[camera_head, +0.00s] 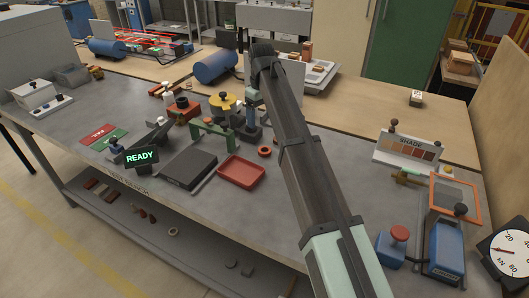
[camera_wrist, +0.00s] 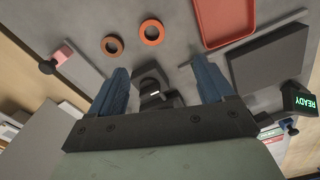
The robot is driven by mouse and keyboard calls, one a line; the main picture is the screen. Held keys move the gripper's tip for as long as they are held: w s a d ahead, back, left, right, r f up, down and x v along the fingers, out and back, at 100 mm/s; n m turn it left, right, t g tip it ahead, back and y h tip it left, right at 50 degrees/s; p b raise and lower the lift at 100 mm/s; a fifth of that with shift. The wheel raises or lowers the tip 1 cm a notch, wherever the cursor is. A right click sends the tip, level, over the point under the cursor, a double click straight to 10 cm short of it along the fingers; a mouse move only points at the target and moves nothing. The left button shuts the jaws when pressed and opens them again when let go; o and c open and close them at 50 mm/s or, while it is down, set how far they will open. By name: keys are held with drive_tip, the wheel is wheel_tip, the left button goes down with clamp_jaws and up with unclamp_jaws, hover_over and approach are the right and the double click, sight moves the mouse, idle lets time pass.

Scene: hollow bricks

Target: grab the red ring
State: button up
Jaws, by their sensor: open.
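The red ring (camera_head: 265,152) lies flat on the grey bench top, just right of the red tray's far corner. It also shows in the wrist view (camera_wrist: 152,32), orange-red with an open hole, beyond my fingertips. My gripper (camera_wrist: 160,68) is open, its two blue fingers apart and not touching the ring. In the head view my gripper (camera_head: 252,130) hangs over the bench, left of and behind the ring. A smaller brown ring (camera_wrist: 112,45) lies beside the red one in the wrist view; I cannot make it out in the head view.
The red tray (camera_head: 242,172) and a dark flat box (camera_head: 189,169) stand near the ring. A green stand (camera_head: 212,132) and a yellow round part (camera_head: 222,102) are close to my gripper. A black piece (camera_wrist: 150,85) shows between the fingers.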

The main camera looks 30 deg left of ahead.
hover_over(265, 147)
drive_tip(key=s, duration=0.2)
drive_tip(key=f, duration=0.7)
drive_tip(key=shift+w+d+f, duration=0.15)
drive_tip(key=shift+d+f, duration=0.2)
drive_tip(key=shift+w+f, duration=0.15)
drive_tip(key=shift+f, duration=2.95)
drive_tip(key=c, duration=1.1)
drive_tip(key=shift+r, duration=0.1)
